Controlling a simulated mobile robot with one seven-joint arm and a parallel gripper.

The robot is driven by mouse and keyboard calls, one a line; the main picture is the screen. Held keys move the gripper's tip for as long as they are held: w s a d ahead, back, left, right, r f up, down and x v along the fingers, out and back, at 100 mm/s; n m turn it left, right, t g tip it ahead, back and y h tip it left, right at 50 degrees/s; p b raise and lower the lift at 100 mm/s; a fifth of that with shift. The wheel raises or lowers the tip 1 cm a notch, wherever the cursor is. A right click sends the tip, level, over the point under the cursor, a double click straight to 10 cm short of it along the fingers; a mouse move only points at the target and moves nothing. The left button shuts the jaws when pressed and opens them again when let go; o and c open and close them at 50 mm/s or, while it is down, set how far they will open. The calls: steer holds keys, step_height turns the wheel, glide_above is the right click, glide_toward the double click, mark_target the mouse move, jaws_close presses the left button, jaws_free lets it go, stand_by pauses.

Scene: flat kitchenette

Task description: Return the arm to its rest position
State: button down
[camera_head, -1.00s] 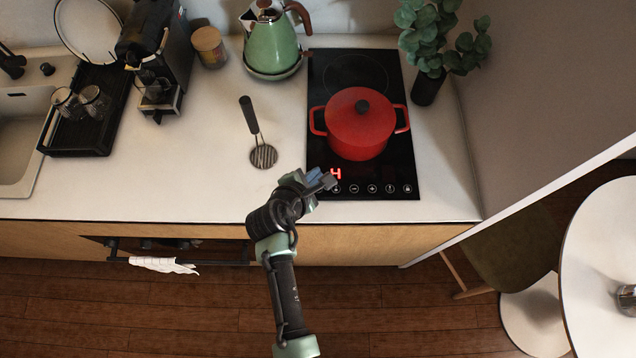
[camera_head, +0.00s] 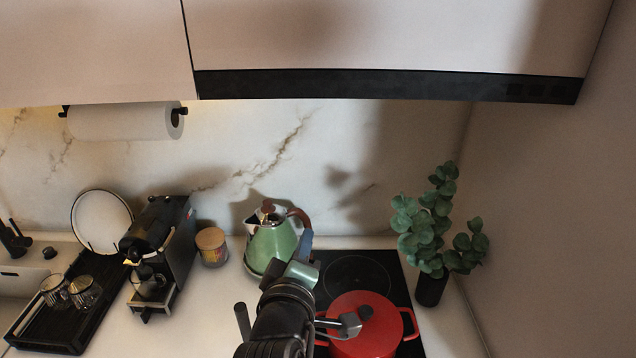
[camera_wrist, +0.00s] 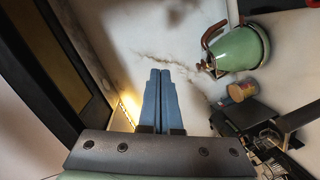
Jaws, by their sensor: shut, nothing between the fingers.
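My gripper (camera_head: 306,244) is raised over the counter near the hob, in front of the kettle's right side in the head view. Its blue fingers point up toward the marble wall. In the wrist view, the two fingers (camera_wrist: 159,98) lie side by side, shut and empty. My dark arm rises from the bottom of the head view and covers part of the counter and hob.
A green kettle (camera_head: 270,245) and a lidded jar (camera_head: 211,246) stand behind. A red pot (camera_head: 362,338) sits on the black hob (camera_head: 396,278), right of my arm. A plant (camera_head: 432,290), coffee machine (camera_head: 165,250) and overhead cabinet (camera_head: 380,45) surround the space.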

step_height(320, 180, up, 14)
steer(key=s+f+m+t+b, duration=0.1)
steer(key=s+m+t+b, duration=0.1)
steer(key=m+t, duration=0.2)
steer(key=s+d+r+m+t+y+b, duration=0.1)
steer(key=s+r+m+t, duration=0.2)
steer(key=s+r, duration=0.5)
steer(key=s+d+r+m+t+y+b, duration=0.1)
steer(key=s+r+m+t, duration=0.3)
steer(key=s+r, duration=0.4)
step_height(320, 180, up, 5)
steer(key=shift+s+r+m+t+b, duration=0.15)
steer(key=shift+s+m+t+b, duration=0.2)
steer(key=shift+b, duration=0.2)
steer(key=shift+w, duration=0.1)
